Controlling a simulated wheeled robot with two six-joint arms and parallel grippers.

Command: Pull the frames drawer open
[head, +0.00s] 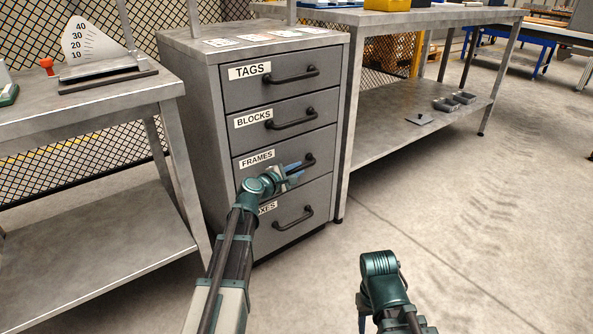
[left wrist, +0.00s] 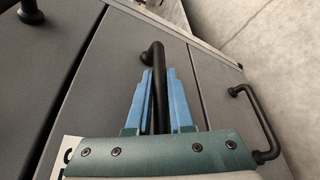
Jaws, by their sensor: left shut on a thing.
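The frames drawer (head: 257,165) is the third drawer down in a grey cabinet, and its front looks flush with the others. Its black handle (head: 309,160) is partly hidden behind my left gripper (head: 290,170). In the left wrist view the left gripper (left wrist: 156,100) has its two blue fingers on either side of the black handle bar (left wrist: 158,75), shut on it. My right arm shows at the bottom of the head view, low over the floor, and its fingertips are not clearly visible.
The tags drawer (head: 250,85) and blocks drawer (head: 262,122) are above, and a lower drawer (head: 290,222) is below, all shut. A workbench (head: 60,118) stands left, and another bench (head: 390,135) right. The floor (head: 420,220) before the cabinet is clear.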

